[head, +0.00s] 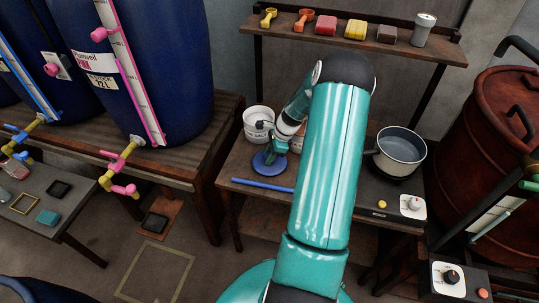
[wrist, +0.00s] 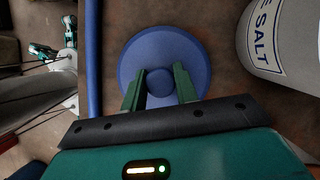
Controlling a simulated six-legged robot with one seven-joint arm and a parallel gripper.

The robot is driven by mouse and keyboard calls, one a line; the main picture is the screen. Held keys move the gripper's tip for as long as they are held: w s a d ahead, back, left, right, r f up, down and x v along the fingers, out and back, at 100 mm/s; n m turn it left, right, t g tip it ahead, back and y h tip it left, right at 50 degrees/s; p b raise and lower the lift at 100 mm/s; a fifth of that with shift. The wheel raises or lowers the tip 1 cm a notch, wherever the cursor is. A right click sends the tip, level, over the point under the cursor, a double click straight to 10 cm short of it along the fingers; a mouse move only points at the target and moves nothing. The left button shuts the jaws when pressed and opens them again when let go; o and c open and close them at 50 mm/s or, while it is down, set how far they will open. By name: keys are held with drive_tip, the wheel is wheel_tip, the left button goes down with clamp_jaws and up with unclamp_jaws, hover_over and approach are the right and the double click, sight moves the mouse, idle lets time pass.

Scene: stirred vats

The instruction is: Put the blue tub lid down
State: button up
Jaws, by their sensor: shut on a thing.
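The blue tub lid (head: 262,164) is a round blue disc with a knob in its middle. In the head view it is at the left front part of the wooden workbench (head: 238,202). In the wrist view the lid (wrist: 163,40) lies flat below my gripper (wrist: 160,82), whose two green fingers are shut on its knob. My gripper also shows in the head view (head: 273,152). I cannot tell whether the lid touches the bench top or is just above it.
A white tub marked salt (wrist: 283,35) stands close right of the lid. It also shows behind the lid (head: 257,124). A blue rod (head: 262,185) lies along the front edge. A pot (head: 400,150) stands at the right. A shelf (head: 280,33) is above.

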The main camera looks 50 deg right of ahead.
drive_tip(key=o, duration=0.9)
drive_tip(key=shift+f, duration=0.1)
drive_tip(key=shift+o, duration=0.2)
drive_tip(key=v, duration=1.2)
drive_tip(key=w+a+r+n+h, duration=0.25)
drive_tip(key=a+r+n, duration=0.35)
drive_tip(key=a+r, duration=0.4)
drive_tip(key=a+r+n, duration=0.7)
drive_tip(key=a+r, duration=0.2)
drive_tip(key=a, duration=0.5)
drive_tip(key=s+a+r+n+t+h, duration=0.1)
drive_tip(key=s+a+r+n, duration=0.4)
drive_tip(key=s+a+n, duration=0.8)
drive_tip(key=s+a+t, duration=0.1)
drive_tip(key=a, duration=0.2)
drive_tip(key=shift+s+a+r+t, duration=0.15)
drive_tip(key=shift+a+r+t, duration=0.1)
drive_tip(key=shift+r+t, duration=0.1)
